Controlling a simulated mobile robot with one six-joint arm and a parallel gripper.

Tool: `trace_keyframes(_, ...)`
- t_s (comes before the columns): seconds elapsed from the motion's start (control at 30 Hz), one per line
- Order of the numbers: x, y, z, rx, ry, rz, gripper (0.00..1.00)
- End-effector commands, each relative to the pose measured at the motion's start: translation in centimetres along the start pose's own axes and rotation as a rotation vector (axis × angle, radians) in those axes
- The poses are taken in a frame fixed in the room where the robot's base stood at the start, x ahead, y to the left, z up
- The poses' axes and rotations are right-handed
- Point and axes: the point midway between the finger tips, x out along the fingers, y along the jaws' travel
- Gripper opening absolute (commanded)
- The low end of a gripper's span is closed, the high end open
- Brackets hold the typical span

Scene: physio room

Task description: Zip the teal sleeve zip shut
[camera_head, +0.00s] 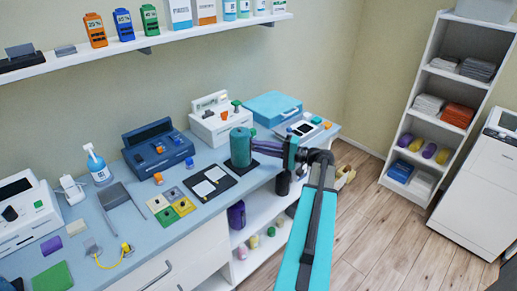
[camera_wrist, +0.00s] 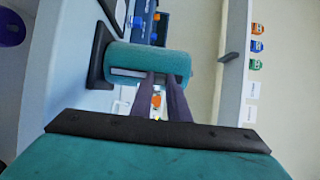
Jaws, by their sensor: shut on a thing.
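The teal sleeve (camera_head: 240,150) is an upright cylinder on a dark base on the blue counter. In the wrist view the sleeve (camera_wrist: 165,58) lies sideways, with its dark base (camera_wrist: 99,55) at left. A pale strip with dark edges (camera_wrist: 128,73), the zip line, runs along the sleeve from near the base to my fingertips. My gripper (camera_head: 256,144) reaches the sleeve from the right. In the wrist view my gripper (camera_wrist: 160,78) has its two dark fingers close together at the zip line, shut on the zip pull. The pull itself is hidden between the fingertips.
A blue device (camera_head: 157,148) stands further left. A wall shelf (camera_head: 145,42) runs above.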

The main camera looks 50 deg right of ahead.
Motion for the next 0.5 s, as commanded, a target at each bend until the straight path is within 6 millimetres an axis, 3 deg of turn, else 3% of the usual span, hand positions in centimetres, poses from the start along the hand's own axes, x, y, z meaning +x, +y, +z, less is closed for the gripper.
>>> trace_keyframes(0.5, -0.1, 4.1, -0.1, 0.000, 0.001, 0.000, 0.00)
